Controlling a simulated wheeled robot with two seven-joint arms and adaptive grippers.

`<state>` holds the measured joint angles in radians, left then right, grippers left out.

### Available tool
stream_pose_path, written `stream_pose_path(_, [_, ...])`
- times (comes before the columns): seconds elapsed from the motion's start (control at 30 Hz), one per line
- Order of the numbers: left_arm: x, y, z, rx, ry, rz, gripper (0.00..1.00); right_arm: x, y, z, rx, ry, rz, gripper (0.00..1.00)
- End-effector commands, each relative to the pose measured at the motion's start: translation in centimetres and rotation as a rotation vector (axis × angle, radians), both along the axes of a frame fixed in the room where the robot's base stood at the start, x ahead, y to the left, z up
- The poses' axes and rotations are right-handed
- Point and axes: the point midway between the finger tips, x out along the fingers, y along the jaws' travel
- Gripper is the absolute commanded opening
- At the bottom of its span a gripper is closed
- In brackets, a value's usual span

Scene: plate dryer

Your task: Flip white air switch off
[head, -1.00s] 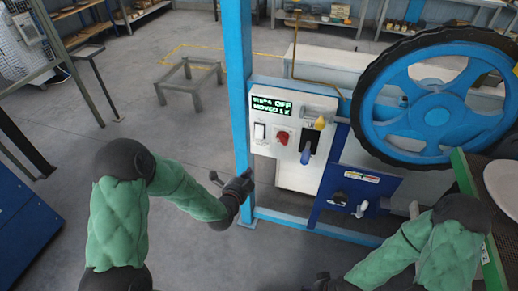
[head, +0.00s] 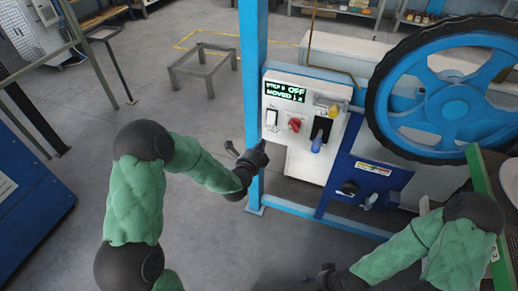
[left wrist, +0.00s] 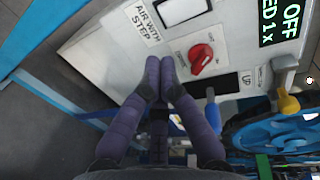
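The white air switch (head: 271,118) is a white rocker in a dark frame at the left of the control panel (head: 285,77). In the left wrist view the white switch (left wrist: 181,10) is at the top, beside the label "AIR WITH STEP". My left gripper (head: 262,147) is just off the panel's lower left edge in the head view, below the switch. In the left wrist view its purple fingers (left wrist: 160,78) are together and empty, apart from the switch. My right gripper (head: 323,277) is low in the head view, dark and partly hidden; its fingers are unclear.
A red knob (left wrist: 202,57), a yellow knob (head: 333,111) and a blue-handled lever (head: 317,144) are right of the switch. The green display (head: 285,92) reads "OFF" and "MOVED 1x". A blue post (head: 252,70) stands just left of the panel. A large blue wheel (head: 440,100) is at right.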

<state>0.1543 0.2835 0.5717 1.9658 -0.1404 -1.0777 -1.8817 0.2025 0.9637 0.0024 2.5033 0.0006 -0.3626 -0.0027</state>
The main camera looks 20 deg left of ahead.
Motion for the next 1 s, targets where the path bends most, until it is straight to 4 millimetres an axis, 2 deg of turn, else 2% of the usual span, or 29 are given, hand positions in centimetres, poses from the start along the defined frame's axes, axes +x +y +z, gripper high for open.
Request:
stream_pose_path(0.03, [1.1,-0.1,-0.4,0.000,-0.002,-0.001,0.00,0.0,0.0,-0.4,0.000,0.000,0.000,0.56])
stream_pose_path(0.3, [5.9,-0.3,-1.3,0.000,-0.001,-0.001,0.00,0.0,0.0,-1.5,0.000,0.000,0.000,0.56])
stream_pose_path(0.5, [8.4,-0.4,-1.7,-0.001,0.000,-0.001,0.00,0.0,0.0,-2.2,0.000,0.000,0.000,0.56])
stream_pose_path(0.7, [9.5,-0.4,-1.8,-0.001,0.000,-0.001,0.00,0.0,0.0,-2.5,0.000,0.000,0.000,0.56])
stream_pose_path(1.0, [9.5,-0.4,-1.7,-0.001,0.000,-0.001,0.00,0.0,0.0,-2.4,0.000,0.000,0.000,0.56])
